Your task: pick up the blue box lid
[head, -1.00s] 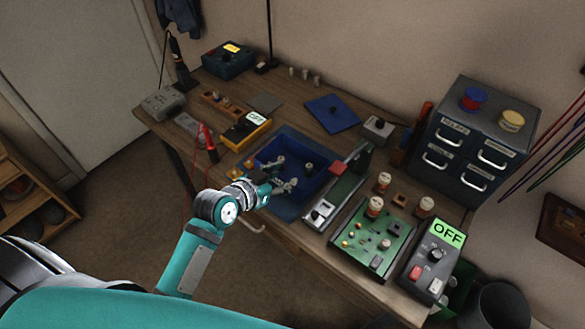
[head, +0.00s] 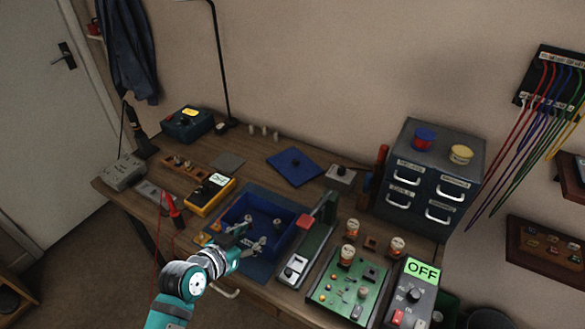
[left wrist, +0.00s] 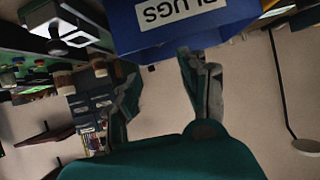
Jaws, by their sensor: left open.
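The blue box lid (head: 294,167) is a flat blue square with a small dark knob. It lies on the bench behind the blue box (head: 236,213), apart from it. My left gripper (head: 250,236) is open and empty at the front of the blue box, well short of the lid. In the left wrist view the fingers of the left gripper (left wrist: 158,68) are spread near the blue box (left wrist: 185,25), whose label reads "PLUGS". The lid cannot be made out in the left wrist view. My right gripper is not in view.
A yellow meter (head: 210,194) stands left of the box, and a device with a red block (head: 304,221) stands on its right. A small grey box (head: 340,174) sits right of the lid. A drawer cabinet (head: 425,180) stands farther right. A lamp pole (head: 221,70) rises behind.

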